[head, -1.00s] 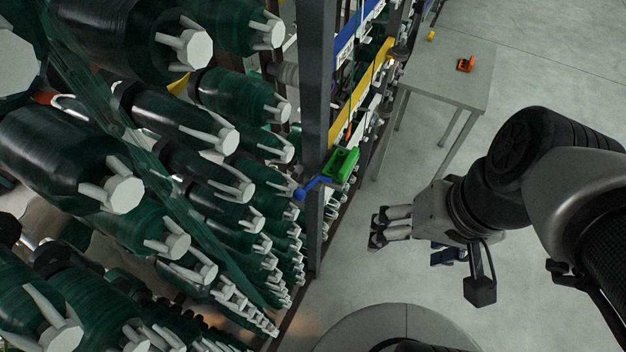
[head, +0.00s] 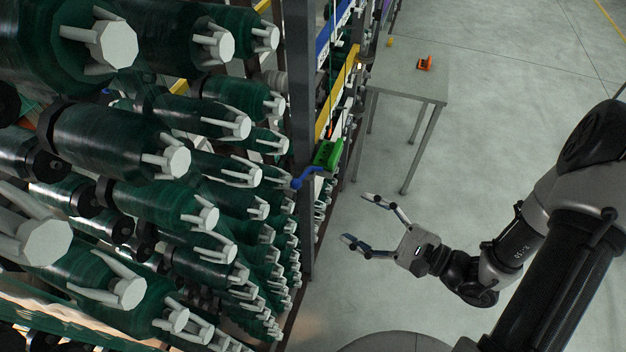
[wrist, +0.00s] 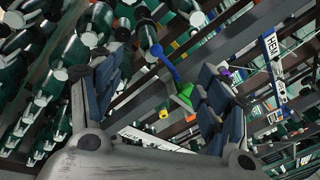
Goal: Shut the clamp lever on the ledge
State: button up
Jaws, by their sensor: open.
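The clamp has a green body (head: 327,154) and a blue lever (head: 305,178) with a round knob at its left end. It is at the grey rack post, and the lever sticks out to the left and slightly down. In the wrist view the green body (wrist: 183,96) and the blue lever (wrist: 165,60) show between my fingers, farther off. My gripper (head: 355,222) is open and empty, below and to the right of the clamp, with its fingers pointing left toward the rack. It touches nothing. The ledge under the clamp is hard to make out.
A grey post (head: 300,100) stands beside the clamp. A grey table (head: 410,85) with an orange item (head: 425,63) stands behind. The floor around my gripper is clear.

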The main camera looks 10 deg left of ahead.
jog(key=d+f+m+t, duration=0.1)
jog(key=f+m+t, duration=0.1)
jog(key=b, duration=0.1)
send_near(300, 179)
jog(key=shift+h, duration=0.3)
jog(key=x, duration=0.8)
jog(key=shift+w+a+r, duration=0.1)
jog(key=shift+a+r, duration=0.1)
jog(key=shift+r, duration=0.1)
jog(key=shift+c, duration=0.5)
jog(key=c, duration=1.5)
jog(key=shift+o, duration=0.2)
